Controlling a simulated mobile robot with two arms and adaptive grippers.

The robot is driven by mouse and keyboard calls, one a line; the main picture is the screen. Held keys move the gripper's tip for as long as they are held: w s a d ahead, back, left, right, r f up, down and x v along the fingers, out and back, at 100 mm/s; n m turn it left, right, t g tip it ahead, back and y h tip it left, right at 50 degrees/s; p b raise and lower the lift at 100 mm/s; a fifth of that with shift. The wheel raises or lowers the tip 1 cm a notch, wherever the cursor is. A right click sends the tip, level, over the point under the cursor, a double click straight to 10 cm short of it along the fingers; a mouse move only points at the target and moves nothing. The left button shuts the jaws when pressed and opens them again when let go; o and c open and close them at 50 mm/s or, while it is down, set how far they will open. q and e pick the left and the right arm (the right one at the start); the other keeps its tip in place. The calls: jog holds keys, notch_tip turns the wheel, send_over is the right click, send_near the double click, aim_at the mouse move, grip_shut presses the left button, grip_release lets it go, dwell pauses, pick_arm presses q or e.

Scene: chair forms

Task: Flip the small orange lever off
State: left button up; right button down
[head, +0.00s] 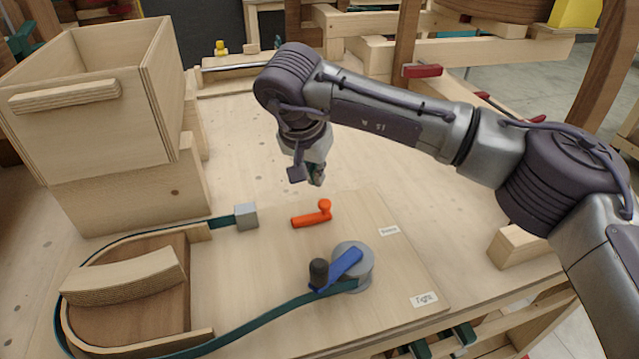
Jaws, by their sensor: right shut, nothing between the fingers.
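The small orange lever (312,216) lies on the wooden board (390,287), its long arm pointing left and its round knob end at the right. My right gripper (316,180) is above and just behind the lever, pointing down, with a visible gap between them. Its fingers are small in view and hold nothing; they are shut. My left gripper is not in view.
A blue crank with a black knob (318,272) sits on a grey disc in front of the lever. A green strap (250,318) runs from it around curved wooden forms (130,272). A wooden box (90,110) stands at left. Clear tabletop lies behind the lever.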

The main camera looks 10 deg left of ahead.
jog(key=v, duration=0.7)
jog(key=shift+d, duration=0.35)
jog(key=shift+w+r, duration=0.15)
jog(key=shift+r, duration=0.05)
